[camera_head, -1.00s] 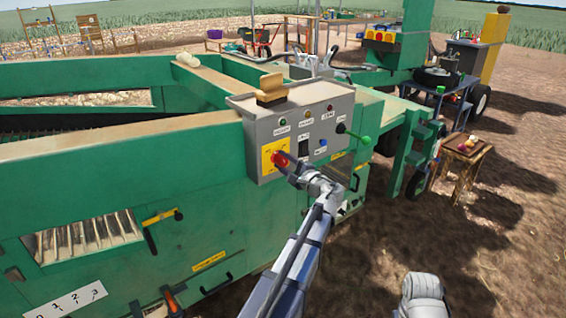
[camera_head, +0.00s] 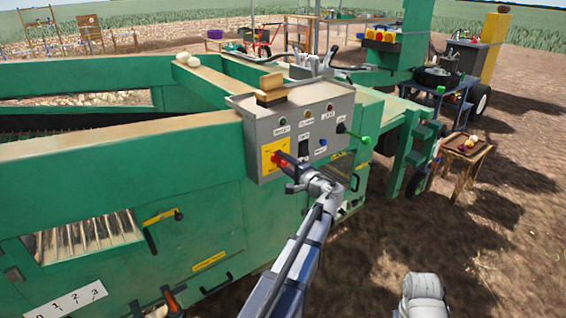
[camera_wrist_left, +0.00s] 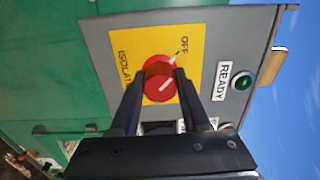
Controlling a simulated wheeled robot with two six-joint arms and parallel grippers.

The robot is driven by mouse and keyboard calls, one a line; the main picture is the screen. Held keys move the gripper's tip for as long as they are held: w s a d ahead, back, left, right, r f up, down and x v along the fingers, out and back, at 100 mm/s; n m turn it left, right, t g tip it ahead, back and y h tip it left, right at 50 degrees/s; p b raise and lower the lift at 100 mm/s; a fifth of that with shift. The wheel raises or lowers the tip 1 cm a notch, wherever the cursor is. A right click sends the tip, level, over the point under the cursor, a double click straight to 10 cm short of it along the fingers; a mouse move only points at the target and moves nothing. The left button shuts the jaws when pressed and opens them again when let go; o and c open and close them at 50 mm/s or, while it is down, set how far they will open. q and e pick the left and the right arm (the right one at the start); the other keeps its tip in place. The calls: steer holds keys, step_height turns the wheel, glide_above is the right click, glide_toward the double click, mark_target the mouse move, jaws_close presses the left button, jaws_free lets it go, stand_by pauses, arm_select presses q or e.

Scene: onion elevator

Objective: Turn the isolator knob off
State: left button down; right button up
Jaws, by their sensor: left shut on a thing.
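The red isolator knob (camera_wrist_left: 158,80) sits on a yellow plate (camera_wrist_left: 188,45) on the grey control box (camera_head: 330,112). It also shows in the head view (camera_head: 277,160), partly covered by my gripper. My left gripper (camera_wrist_left: 160,76) has its two dark fingers on either side of the knob and is shut on it; it also shows in the head view (camera_head: 284,160). In the wrist view a white line on the knob slants up and right, roughly toward the tick beside the "OFF" label (camera_wrist_left: 185,45). My right gripper is not in view.
The box carries a green READY lamp (camera_wrist_left: 242,82), other lamps, switches and a green-knobbed lever (camera_head: 364,140) to the right. The green machine wall (camera_head: 190,240) fills the left. Open soil lies to the right.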

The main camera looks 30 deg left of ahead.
arm_select(q)
steer(key=shift+s, duration=0.1)
steer(key=shift+c, duration=1.9)
jaws_free()
steer(key=v, duration=0.7)
steer(key=shift+d, duration=0.35)
steer(key=shift+s, duration=0.1)
steer(key=s+d+g+h+p, duration=0.3)
steer(key=s+d+h+p, duration=0.4)
steer(key=d, duration=0.8)
steer(key=s+d+g+h+p, duration=0.4)
steer(key=s+d+h+p, duration=0.4)
steer(key=s+d+p, duration=0.6)
steer(key=s+d, duration=0.1)
steer(key=s, duration=0.2)
steer(key=shift+s+f+n, duration=0.2)
steer(key=shift+n, duration=0.1)
